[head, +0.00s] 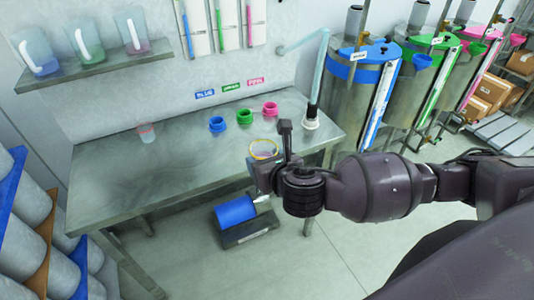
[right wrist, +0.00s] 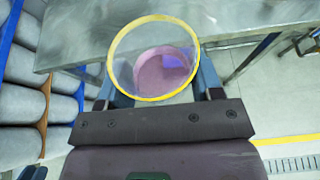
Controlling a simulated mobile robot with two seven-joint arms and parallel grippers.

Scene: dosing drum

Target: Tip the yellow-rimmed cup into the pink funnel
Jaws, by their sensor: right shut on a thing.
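The yellow-rimmed cup (head: 264,149) is clear-walled and held upright over the front edge of the steel table. In the right wrist view the cup (right wrist: 153,57) shows its open top, with pink to purple contents or bottom inside. My right gripper (head: 271,157) is shut on the cup, one finger on each side of it. A pink funnel (head: 517,39) sticks out from the pink-marked drum at the far right, well away from the cup. My left gripper is out of view.

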